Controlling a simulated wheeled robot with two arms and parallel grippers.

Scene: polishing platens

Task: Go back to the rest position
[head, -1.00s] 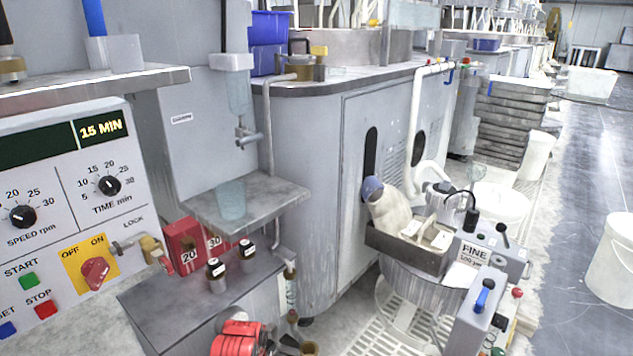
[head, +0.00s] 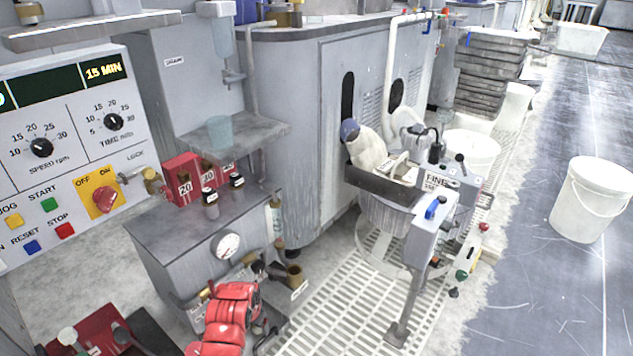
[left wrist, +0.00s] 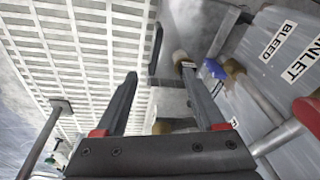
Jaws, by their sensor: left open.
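My left gripper (head: 266,338) is at the bottom of the head view, at the end of my red arm, in front of the grey box with the gauge. Its fingertips are small and partly unclear there. In the left wrist view, the two dark fingers (left wrist: 158,74) stand apart with nothing held between them. They hang over the grating, close to the box face labelled BLEED and INLET. My right gripper is not in view.
The grey box (head: 165,240) with a gauge (head: 226,246) stands beside my left arm. A brass cup (head: 295,275) is near it. A control panel (head: 428,225) on a post stands to the right. A white bucket (head: 590,200) is farther right. The grating (head: 335,300) between looks clear.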

